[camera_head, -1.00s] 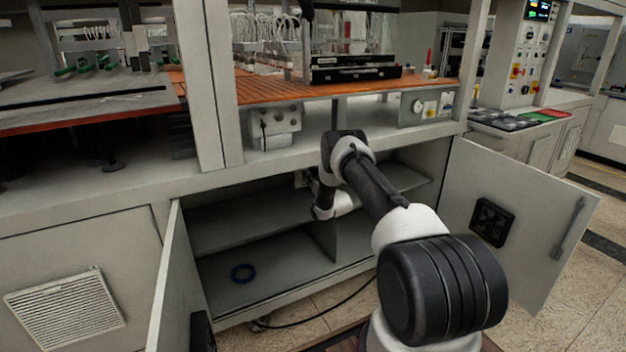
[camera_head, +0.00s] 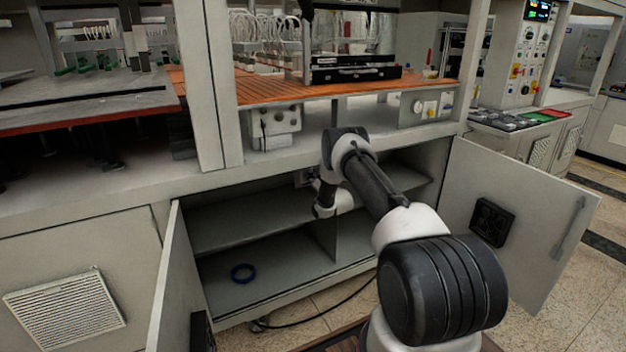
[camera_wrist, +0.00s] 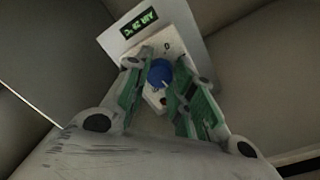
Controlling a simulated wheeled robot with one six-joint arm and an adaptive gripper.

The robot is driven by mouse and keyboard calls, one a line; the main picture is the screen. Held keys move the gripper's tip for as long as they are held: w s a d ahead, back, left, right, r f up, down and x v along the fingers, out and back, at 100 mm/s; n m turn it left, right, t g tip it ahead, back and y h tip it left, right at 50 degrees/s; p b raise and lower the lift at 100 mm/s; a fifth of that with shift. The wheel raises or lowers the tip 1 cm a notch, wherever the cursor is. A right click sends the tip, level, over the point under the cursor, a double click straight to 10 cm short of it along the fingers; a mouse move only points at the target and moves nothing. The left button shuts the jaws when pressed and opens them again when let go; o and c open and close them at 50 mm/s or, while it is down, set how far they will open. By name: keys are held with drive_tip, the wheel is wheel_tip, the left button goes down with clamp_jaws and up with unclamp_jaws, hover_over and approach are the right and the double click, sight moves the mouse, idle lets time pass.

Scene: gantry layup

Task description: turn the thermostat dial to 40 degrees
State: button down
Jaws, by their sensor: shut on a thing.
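The thermostat is a pale panel (camera_wrist: 179,42) with a blue dial (camera_wrist: 159,72) and a dark display (camera_wrist: 139,22) with green characters. The display is tilted in the wrist view and too small to read surely. My gripper (camera_wrist: 162,65) has its two green-padded fingers on either side of the blue dial, shut on it. The dial's setting cannot be read, and the fingers hide part of its face. A small red spot shows just below the dial. In the head view my arm reaches into the open cabinet and hides most of the dial area.
The open cabinet has a shelf (camera_head: 250,222) close under my wrist and an upright divider. A blue ring (camera_head: 243,272) lies on its floor. Open doors stand at left (camera_head: 172,285) and right (camera_head: 520,215). A worktop edge (camera_head: 300,150) runs above the opening.

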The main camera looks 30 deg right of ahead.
drive_tip(key=m, duration=0.5)
drive_tip(key=shift+d, duration=0.1)
drive_tip(key=m, duration=0.4)
drive_tip(key=shift+m+y, duration=0.3)
drive_tip(key=shift+m, duration=0.1)
drive_tip(key=shift+d, duration=0.1)
drive_tip(key=c, duration=1.2)
unclamp_jaws()
drive_tip(key=s, duration=1.2)
drive_tip(key=shift+d+r, duration=0.15)
drive_tip(key=shift+r, duration=0.15)
